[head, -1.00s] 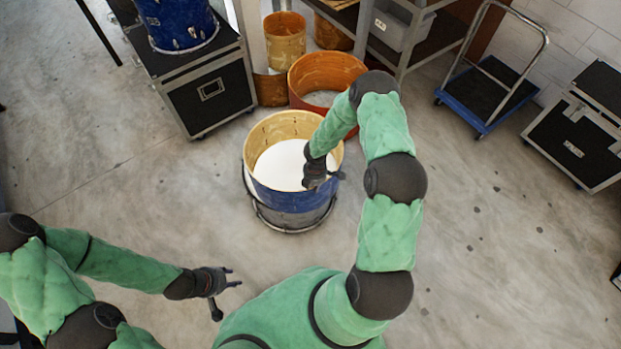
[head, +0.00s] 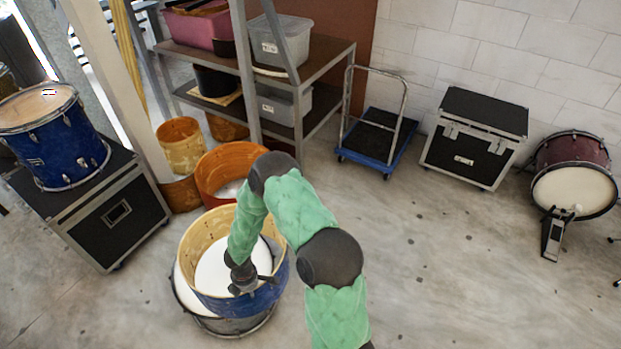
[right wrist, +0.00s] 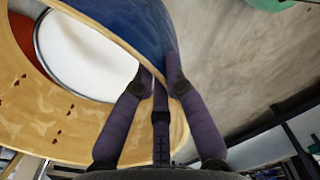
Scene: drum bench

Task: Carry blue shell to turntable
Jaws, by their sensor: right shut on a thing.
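The blue shell (head: 218,304) is an open hoop, blue outside and pale wood inside. My right gripper (head: 250,284) is shut on its near rim, with fingers on both sides of the wall. In the right wrist view, the fingers (right wrist: 158,88) pinch the shell (right wrist: 118,22) at its edge. Below the shell is a drum with a white head (head: 178,290) and metal hoop, showing through and beside the shell. The shell sits slightly to the right of it; any gap between them is hard to tell. My left gripper is out of view. I cannot identify a turntable.
Orange (head: 222,172) and yellow (head: 182,148) shells stand behind. A blue drum (head: 60,145) sits on a black case (head: 95,215) at left. A shelf (head: 322,70), blue cart (head: 372,150), black case (head: 470,150) and red bass drum (head: 575,180) line the back.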

